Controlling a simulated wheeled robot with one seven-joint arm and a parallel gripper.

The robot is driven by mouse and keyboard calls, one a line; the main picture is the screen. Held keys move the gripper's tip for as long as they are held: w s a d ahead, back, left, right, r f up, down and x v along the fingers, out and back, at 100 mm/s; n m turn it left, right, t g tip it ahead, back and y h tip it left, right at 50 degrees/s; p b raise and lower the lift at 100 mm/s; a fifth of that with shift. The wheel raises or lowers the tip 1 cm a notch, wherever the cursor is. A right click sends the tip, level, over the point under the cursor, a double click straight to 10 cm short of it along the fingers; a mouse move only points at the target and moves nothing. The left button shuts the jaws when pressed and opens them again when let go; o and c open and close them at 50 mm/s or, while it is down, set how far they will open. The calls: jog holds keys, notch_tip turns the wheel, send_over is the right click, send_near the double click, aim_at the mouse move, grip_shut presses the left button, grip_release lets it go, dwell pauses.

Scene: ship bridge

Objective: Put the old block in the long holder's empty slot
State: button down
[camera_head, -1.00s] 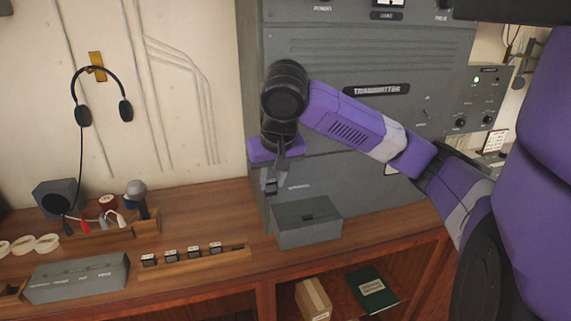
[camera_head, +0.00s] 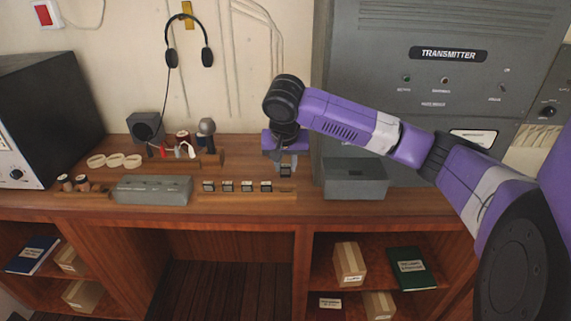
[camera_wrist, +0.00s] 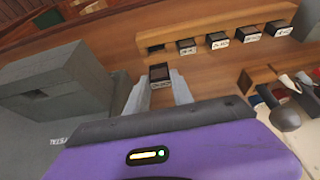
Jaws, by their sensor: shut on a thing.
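My gripper (camera_head: 286,168) is shut on a small dark block with a white lettered label. The block (camera_wrist: 160,76) is upright between my fingertips in the wrist view; in the head view it shows small (camera_head: 286,172). The long wooden holder (camera_head: 240,197) lies on the counter left of my gripper, and also shows in the wrist view (camera_wrist: 208,55). Several similar dark labelled blocks stand in it. Its empty slot (camera_wrist: 155,48) is at the end nearest my gripper. The held block is apart from the holder.
A grey box with an opening (camera_head: 355,182) stands right of my gripper, by the transmitter cabinet (camera_head: 440,90). A grey slotted unit (camera_head: 153,190) sits left of the holder. Behind stands a rack with a microphone (camera_head: 207,130). The counter's front edge is close.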

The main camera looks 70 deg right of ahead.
aim_at(286, 173)
jog(key=shift+d+f+b, duration=0.1)
jog(key=shift+f+b, duration=1.1)
jog(key=shift+f, duration=0.35)
jog(key=shift+f, duration=1.8)
dwell(4.6)
